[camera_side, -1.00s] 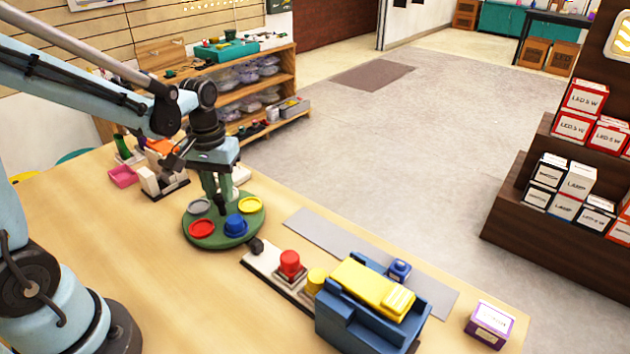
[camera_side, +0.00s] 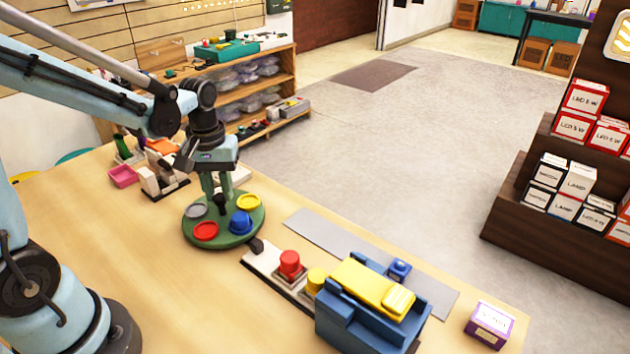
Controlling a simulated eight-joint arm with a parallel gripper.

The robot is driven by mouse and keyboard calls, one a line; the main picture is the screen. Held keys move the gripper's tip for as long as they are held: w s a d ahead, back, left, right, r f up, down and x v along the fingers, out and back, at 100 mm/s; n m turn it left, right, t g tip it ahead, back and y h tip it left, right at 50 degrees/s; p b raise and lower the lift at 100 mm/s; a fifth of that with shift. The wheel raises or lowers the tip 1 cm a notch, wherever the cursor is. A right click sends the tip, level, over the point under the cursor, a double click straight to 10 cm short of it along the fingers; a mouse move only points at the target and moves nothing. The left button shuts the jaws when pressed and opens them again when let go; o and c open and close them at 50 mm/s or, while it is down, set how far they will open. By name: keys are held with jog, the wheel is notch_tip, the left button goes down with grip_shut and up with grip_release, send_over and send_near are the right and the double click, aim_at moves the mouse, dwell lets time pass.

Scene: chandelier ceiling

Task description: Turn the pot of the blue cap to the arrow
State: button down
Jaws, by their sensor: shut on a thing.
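A round green turntable (camera_side: 222,239) lies on the wooden table. It carries a grey pot (camera_side: 195,210), a red pot (camera_side: 205,231), a yellow pot (camera_side: 248,202) and a blue pot with a raised blue cap (camera_side: 241,221). The blue one is at the front right of the disc. A dark pointer (camera_side: 256,245), which seems to be the arrow, is at the disc's lower right edge, a little below and right of the blue cap. My gripper (camera_side: 221,206) points down at the disc's middle and is shut on what seems to be its centre knob, mostly hidden by the fingers.
A pale strip with a red capped pot (camera_side: 290,264) and a yellow pot (camera_side: 316,280) lies right of the disc. A purple box (camera_side: 490,324) is at the right corner. The front left table is clear.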

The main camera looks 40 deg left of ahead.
aim_at(219, 195)
jog(key=c, duration=0.9)
grip_release()
notch_tip(219, 195, up, 12)
jog(key=shift+r, duration=0.1)
jog(key=shift+s+d+f+m+t, duration=0.7)
jog(key=shift+d+m+t, duration=0.45)
jog(key=shift+d+m, duration=0.2)
jog(key=shift+s+d+f+m+t, duration=0.6)
jog(key=shift+d+f+m+t, duration=0.25)
jog(key=shift+d+m+t, duration=0.5)
jog(key=shift+s+d+f+m+t, duration=0.7)
jog(key=shift+d+m+t, duration=0.3)
jog(key=shift+d+m, duration=0.3)
